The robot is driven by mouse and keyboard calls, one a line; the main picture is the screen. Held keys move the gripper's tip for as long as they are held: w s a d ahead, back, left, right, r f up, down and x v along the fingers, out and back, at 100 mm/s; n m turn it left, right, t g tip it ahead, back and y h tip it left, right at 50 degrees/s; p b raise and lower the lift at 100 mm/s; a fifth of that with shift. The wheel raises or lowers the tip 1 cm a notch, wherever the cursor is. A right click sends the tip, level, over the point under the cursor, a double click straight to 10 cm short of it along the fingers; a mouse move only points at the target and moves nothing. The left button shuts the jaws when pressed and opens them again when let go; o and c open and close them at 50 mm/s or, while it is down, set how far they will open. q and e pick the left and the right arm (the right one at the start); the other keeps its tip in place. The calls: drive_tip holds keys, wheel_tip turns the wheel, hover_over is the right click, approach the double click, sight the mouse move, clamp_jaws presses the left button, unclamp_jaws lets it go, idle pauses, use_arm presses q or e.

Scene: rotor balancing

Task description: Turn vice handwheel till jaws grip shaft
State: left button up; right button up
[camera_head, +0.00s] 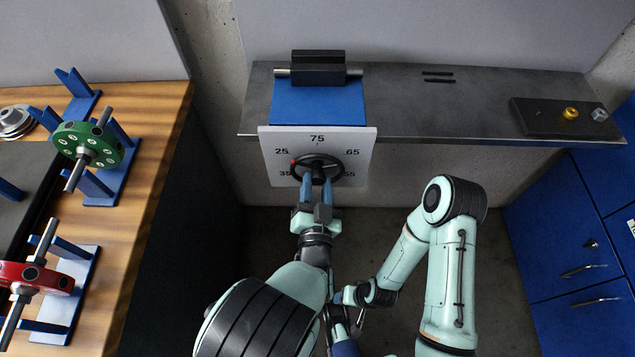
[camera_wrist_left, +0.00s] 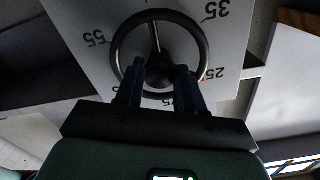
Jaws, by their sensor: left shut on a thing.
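The black handwheel (camera_head: 341,166) sits on the front of a white dial plate (camera_head: 268,148) numbered 25 to 75. A small red mark shows at the wheel's left, between 25 and 35. My left gripper (camera_head: 318,179) is shut on the handwheel; in the left wrist view its fingers (camera_wrist_left: 158,78) lie either side of the wheel's hub, inside the rim (camera_wrist_left: 115,45). Behind the plate, the blue vice (camera_head: 318,105) carries a black jaw block (camera_head: 318,66). A grey shaft (camera_head: 283,73) sticks out at both ends; its contact with the jaws is hidden. My right gripper is low centre, mostly covered.
The grey bench (camera_head: 470,110) holds a dark tray (camera_head: 540,118) with a brass piece (camera_head: 571,113) at right. A wooden table (camera_head: 150,200) at left bears green (camera_head: 108,145) and red (camera_head: 55,281) rotors on blue stands. Blue cabinets (camera_head: 555,235) stand at right.

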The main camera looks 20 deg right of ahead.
use_arm(q)
drive_tip(key=o, duration=1)
drive_tip(key=shift+w, duration=0.1)
drive_tip(key=shift+o, duration=0.2)
drive_tip(key=p+v, duration=1)
drive_tip(key=v, duration=0.3)
drive_tip(key=shift+s+p, duration=0.2)
drive_tip(key=shift+p, duration=0.1)
use_arm(e)
drive_tip(key=s+a+r+g+y, duration=0.1)
drive_tip(key=s+a+r+g, duration=0.1)
drive_tip(key=s+r, duration=0.5)
wheel_tip(320, 180, up, 3)
drive_tip(key=shift+s+a+n+g, duration=0.3)
drive_tip(key=shift+s+g, duration=0.1)
drive_tip(key=shift+g, duration=0.1)
